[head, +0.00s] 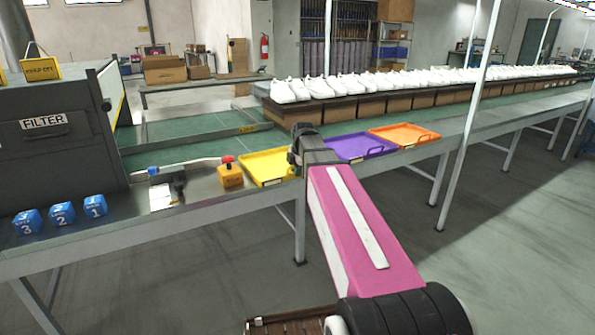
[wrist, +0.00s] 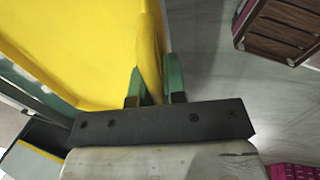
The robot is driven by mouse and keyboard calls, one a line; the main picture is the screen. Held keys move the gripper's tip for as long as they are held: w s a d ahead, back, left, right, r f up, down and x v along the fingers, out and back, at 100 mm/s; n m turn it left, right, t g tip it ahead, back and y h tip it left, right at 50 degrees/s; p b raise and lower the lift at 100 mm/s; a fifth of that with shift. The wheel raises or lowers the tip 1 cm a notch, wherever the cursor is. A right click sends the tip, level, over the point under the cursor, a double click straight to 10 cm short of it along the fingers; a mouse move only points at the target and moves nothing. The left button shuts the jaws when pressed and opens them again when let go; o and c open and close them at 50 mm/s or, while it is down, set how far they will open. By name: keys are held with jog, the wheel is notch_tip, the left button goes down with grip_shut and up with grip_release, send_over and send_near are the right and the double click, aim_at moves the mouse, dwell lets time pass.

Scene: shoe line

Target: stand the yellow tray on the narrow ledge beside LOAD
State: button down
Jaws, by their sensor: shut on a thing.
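The yellow tray (head: 265,166) lies roughly level at the ledge (head: 205,197) along the front of the green conveyor, left of the purple tray. I cannot tell whether it rests on the ledge or is held just above it. In the wrist view, the tray (wrist: 85,45) fills the upper left. My gripper (wrist: 155,80) has its green fingers on either side of the tray's rim and is shut on it. In the head view, my arm hides the fingers and the tray's right end. I cannot clearly read a LOAD label.
A purple tray (head: 362,148) and an orange tray (head: 404,134) lie to the right on the ledge. An orange-yellow box with a red button (head: 231,177) stands close left of the yellow tray. Blue numbered blocks (head: 62,214) sit farther left. White shoes (head: 345,85) line the back.

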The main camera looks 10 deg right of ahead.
jog(key=c, duration=1.2)
grip_release()
jog(key=shift+f, duration=0.1)
jog(key=v, duration=1.2)
